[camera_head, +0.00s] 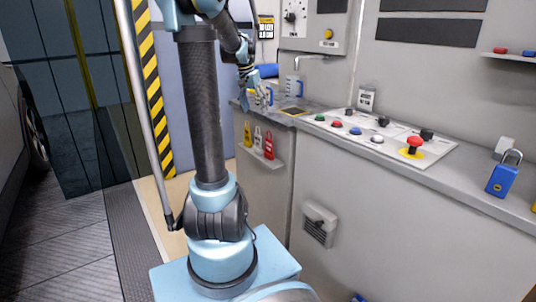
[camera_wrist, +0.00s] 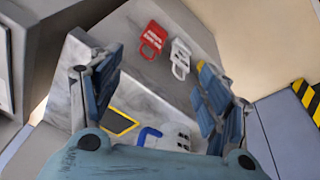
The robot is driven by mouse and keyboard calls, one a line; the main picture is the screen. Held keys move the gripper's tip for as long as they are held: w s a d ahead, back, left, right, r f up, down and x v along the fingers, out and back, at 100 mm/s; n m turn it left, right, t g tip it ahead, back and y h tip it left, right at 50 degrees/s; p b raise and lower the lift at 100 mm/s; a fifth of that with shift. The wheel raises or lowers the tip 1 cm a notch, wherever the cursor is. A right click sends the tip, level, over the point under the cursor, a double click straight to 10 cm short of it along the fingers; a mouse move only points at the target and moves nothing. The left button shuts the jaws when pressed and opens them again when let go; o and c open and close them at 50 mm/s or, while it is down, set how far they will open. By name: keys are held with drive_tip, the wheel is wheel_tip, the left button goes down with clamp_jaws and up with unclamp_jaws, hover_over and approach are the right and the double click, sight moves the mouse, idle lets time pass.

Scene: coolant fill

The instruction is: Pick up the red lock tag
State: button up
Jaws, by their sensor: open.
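The red lock tag (camera_head: 268,147) hangs at the right end of a small ledge on the cabinet's side in the head view, beside a white tag (camera_head: 257,140) and a yellow tag (camera_head: 247,134). In the wrist view the red tag (camera_wrist: 152,37) is near the top, left of the white tag (camera_wrist: 180,57). The yellow tag there is mostly hidden behind my right finger. My gripper (camera_head: 257,96) is above the tags at the counter's left end. In the wrist view my gripper (camera_wrist: 158,85) is open and empty, apart from the red tag.
A white jug with a blue handle (camera_wrist: 165,136) shows between and below the fingers in the wrist view. The counter (camera_head: 470,182) carries a button panel (camera_head: 385,140) and a blue padlock (camera_head: 502,179). A striped yellow-black post (camera_head: 155,95) stands left of my arm.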

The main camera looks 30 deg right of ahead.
drive_tip(key=d+m, duration=0.3)
drive_tip(key=m, duration=0.2)
hover_over(268, 140)
drive_tip(key=a, duration=0.1)
drive_tip(key=a+f+x, duration=0.1)
drive_tip(key=a+x, duration=0.2)
drive_tip(key=x, duration=0.9)
drive_tip(key=shift+m, duration=0.3)
drive_tip(key=shift+s+x, duration=0.2)
drive_tip(key=shift+x, duration=1.05)
drive_tip(key=shift+s+x, duration=0.2)
drive_tip(key=shift+x, duration=1)
drive_tip(key=shift+a, duration=0.1)
drive_tip(key=c, duration=1.2)
drive_tip(key=shift+o, duration=0.2)
drive_tip(key=shift+r, duration=0.65)
drive_tip(key=s+a, duration=0.1)
drive_tip(key=a, duration=1.7)
